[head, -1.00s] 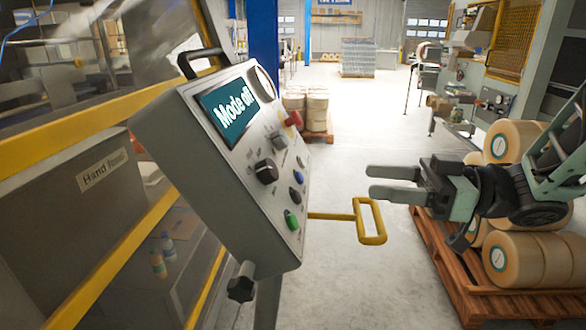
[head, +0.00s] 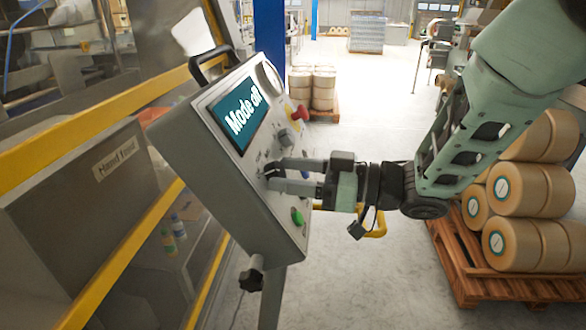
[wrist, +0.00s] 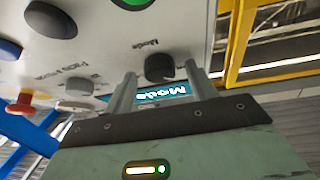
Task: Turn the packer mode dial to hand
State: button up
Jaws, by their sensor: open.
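The packer control panel (head: 225,165) is a tilted grey box on the left in the head view. Its screen (head: 240,112) shows "Mode" and a short word that I cannot read surely. My gripper (head: 271,173) is open at the panel face, its fingers over the dial area and largely hiding the dial there. In the wrist view, the black mode dial (wrist: 158,68), labelled "Mode", shows between the two open fingertips of my gripper (wrist: 160,78). I cannot tell whether either finger touches it.
A green button (head: 298,217) and a red knob (head: 300,113) sit near my fingers on the panel. A pallet (head: 470,285) of rolls stands at right. The floor between is clear.

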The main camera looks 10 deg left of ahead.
jog(key=c, duration=1)
jog(key=shift+m+t, duration=0.3)
jog(key=shift+m, duration=0.2)
jog(key=m+t, duration=0.1)
jog(key=m, duration=0.1)
jog(key=m+t+h+p, duration=0.1)
jog(key=m, duration=0.2)
jog(key=shift+s+r+m+t, duration=0.25)
jog(key=shift+m+t, duration=0.15)
jog(key=shift+s+a+m+t+h+p, duration=0.1)
jog(key=shift+m+t+h+p, duration=0.5)
jog(key=shift+m, duration=0.75)
jog(key=shift+s+m+t+h+p, duration=0.1)
jog(key=shift+m+t+h+p, duration=0.3)
jog(key=shift+m+h+p, duration=0.65)
jog(key=shift+m+b, duration=0.4)
jog(key=shift+m, duration=0.1)
jog(key=o, duration=1)
